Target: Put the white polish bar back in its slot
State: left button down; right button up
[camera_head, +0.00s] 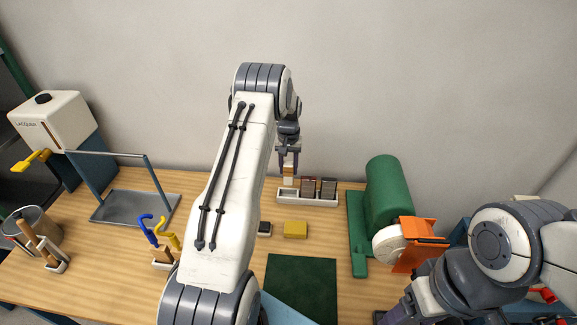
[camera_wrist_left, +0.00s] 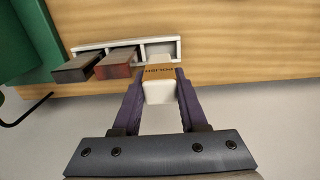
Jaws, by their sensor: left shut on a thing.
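The white polish bar (camera_wrist_left: 158,92) with a tan "POLISH" band is held between the fingers of my left gripper (camera_wrist_left: 160,88), which is shut on it. In the head view the left gripper (camera_head: 289,158) points down over the left end of the white slotted rack (camera_head: 310,201), with the bar (camera_head: 288,174) below its fingertips. In the left wrist view the bar lines up with the end compartment of the rack (camera_wrist_left: 92,46). I cannot tell whether its lower end is inside the slot. Two darker bars (camera_head: 318,187) stand in the other compartments. My right gripper (camera_head: 415,305) is only partly visible at the lower right.
A green machine with a white wheel (camera_head: 388,245) and orange guard stands right of the rack. A yellow block (camera_head: 295,229) and a small dark block (camera_head: 264,229) lie in front. A dark green mat (camera_head: 302,285) lies nearer. A metal tray stand (camera_head: 135,207) is at left.

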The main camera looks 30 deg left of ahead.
aim_at(288, 182)
pick_arm(q)
jog(key=shift+s+f+b, duration=0.1)
jog(key=shift+f+b, duration=0.8)
jog(key=shift+f, duration=0.75)
jog(key=shift+f+b, duration=1.35)
jog(key=shift+f, duration=0.55)
jog(key=shift+c, duration=1.8)
grip_release()
